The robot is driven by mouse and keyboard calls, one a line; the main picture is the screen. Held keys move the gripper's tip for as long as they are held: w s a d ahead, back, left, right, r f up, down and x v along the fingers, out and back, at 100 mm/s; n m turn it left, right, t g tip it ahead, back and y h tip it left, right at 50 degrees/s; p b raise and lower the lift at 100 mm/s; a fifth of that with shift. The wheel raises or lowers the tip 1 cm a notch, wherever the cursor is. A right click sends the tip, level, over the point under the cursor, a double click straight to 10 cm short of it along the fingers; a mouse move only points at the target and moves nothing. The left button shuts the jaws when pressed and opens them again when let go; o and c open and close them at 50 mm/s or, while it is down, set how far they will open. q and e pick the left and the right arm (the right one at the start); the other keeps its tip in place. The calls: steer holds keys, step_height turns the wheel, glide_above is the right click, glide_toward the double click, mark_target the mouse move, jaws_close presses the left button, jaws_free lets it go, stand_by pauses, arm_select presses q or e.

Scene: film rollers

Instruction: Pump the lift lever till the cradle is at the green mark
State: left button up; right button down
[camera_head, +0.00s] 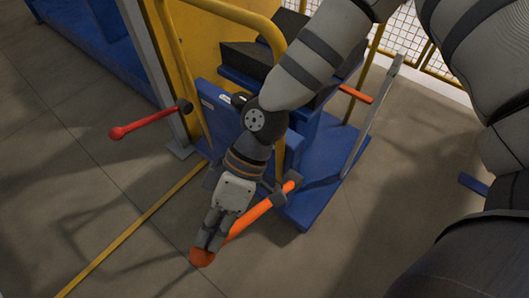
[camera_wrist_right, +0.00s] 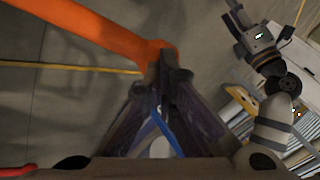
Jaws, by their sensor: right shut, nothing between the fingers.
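An orange lever (camera_head: 262,209) slopes from a dark pivot by the blue lift base (camera_head: 312,212) down to a thick orange end; I take it as the lift lever. My right gripper (camera_head: 208,242) is shut and empty, at the lever's lower end; in the right wrist view its fingertips (camera_wrist_right: 168,75) are right at the orange lever (camera_wrist_right: 90,36), and whether they touch is unclear. My left gripper (camera_wrist_right: 236,18) shows small at the top right of that view; its jaws are unclear. Dark blocks (camera_head: 246,58) on the blue frame may be the cradle. I see no green mark.
A red lever (camera_head: 148,123) sticks out left from the yellow machine (camera_head: 205,40). A second orange handle (camera_head: 356,94) is behind my right arm. A yellow floor line (camera_head: 130,232) runs across bare floor at lower left. A mesh fence (camera_head: 425,45) stands at the back.

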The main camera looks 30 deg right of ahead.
steer(key=f, duration=0.2)
steer(key=a+f+b, duration=0.1)
steer(key=s+a+f+b, duration=0.1)
steer(key=f, duration=0.1)
steer(key=shift+a+f, duration=0.25)
steer(key=shift+f, duration=0.05)
steer(key=shift+a+f, duration=0.1)
arm_select(q)
steer(key=shift+s+f+g, duration=0.4)
steer(key=shift+s+f, duration=0.55)
steer(key=shift+f, duration=0.15)
arm_select(e)
step_height(320, 180, down, 6)
steer(key=a+b, duration=0.2)
steer(key=b, duration=0.1)
arm_select(q)
steer(key=w+r+t+p, duration=0.2)
steer(key=w+r+p, duration=0.3)
steer(key=p, duration=0.2)
steer(key=shift+r, duration=0.15)
arm_select(e)
steer(key=w+d+r, duration=0.1)
steer(key=d+r, duration=0.3)
steer(key=r, duration=0.5)
steer(key=w+d+r, duration=0.1)
steer(key=d+r, duration=0.4)
steer(key=r, duration=0.3)
steer(key=shift+w+r, duration=0.25)
steer(key=shift+r, duration=0.15)
steer(key=shift+a+f, duration=0.1)
